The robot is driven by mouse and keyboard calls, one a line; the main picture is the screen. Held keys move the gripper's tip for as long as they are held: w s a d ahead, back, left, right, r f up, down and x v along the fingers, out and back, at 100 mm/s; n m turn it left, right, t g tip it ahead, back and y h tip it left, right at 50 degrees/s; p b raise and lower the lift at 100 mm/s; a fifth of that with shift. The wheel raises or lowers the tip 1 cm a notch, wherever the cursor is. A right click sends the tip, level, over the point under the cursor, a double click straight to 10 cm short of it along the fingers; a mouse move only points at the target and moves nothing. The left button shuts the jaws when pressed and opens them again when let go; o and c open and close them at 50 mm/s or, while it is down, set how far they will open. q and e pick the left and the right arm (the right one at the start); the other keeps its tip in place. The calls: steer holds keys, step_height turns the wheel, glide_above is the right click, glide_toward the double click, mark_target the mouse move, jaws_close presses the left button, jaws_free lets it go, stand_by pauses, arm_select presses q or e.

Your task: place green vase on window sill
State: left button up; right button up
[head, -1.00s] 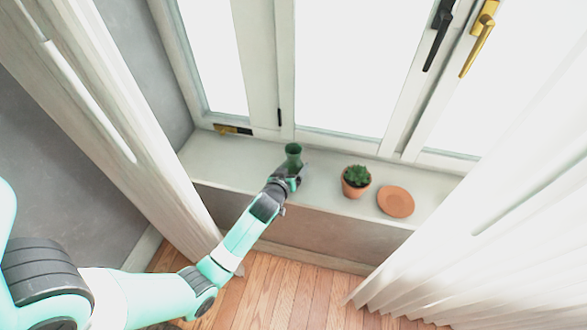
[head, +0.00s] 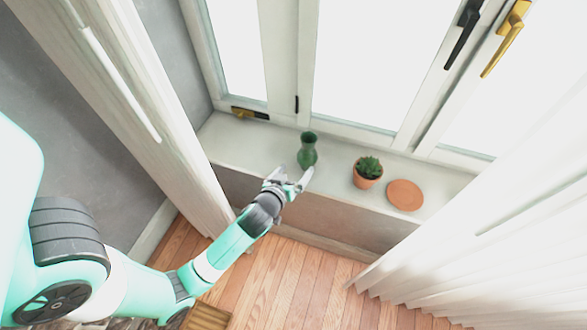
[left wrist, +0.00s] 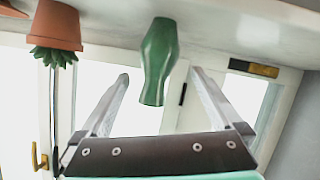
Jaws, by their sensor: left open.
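The green vase (head: 308,150) stands upright on the window sill (head: 250,150), left of a potted plant. My left gripper (head: 290,177) is open and empty, just in front of the vase at the sill's front edge and apart from it. In the left wrist view the picture is upside down: the vase (left wrist: 159,62) shows beyond and between the two spread fingers (left wrist: 160,88), with clear space around it. My right gripper is not in view.
A potted succulent (head: 368,172) and a terracotta saucer (head: 405,195) sit on the sill to the right of the vase. Curtains (head: 150,110) hang at both sides. The window with its handles (head: 462,32) is behind. The sill left of the vase is clear.

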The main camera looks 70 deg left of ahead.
arm_select(q)
steer(key=shift+s+d+r, duration=0.2)
steer(key=shift+s+d, duration=0.15)
steer(key=w+d+r+m+t+h, duration=0.1)
steer(key=w+d+r+m+t, duration=0.25)
steer(key=r, duration=0.65)
steer(key=w+d+r+t+h, duration=0.1)
steer(key=w+d+r+t, duration=0.4)
steer(key=r, duration=0.6)
steer(key=w+d+r+m+t+h, duration=0.15)
steer(key=w+r, duration=0.35)
steer(key=r, duration=0.5)
steer(key=s+d+r+m+t+h, duration=0.2)
steer(key=d+r, duration=0.3)
steer(key=r, duration=0.3)
steer(key=s+d+r+m+t+h, duration=0.3)
steer(key=d+r, duration=0.2)
steer(key=r, duration=0.4)
steer(key=s+d+r+m+t+h, duration=0.2)
steer(key=s+d+r+m+h, duration=0.1)
steer(key=r, duration=0.6)
steer(key=shift+s+d+t, duration=0.3)
steer(key=shift+d+t, duration=0.1)
steer(key=shift+d, duration=0.5)
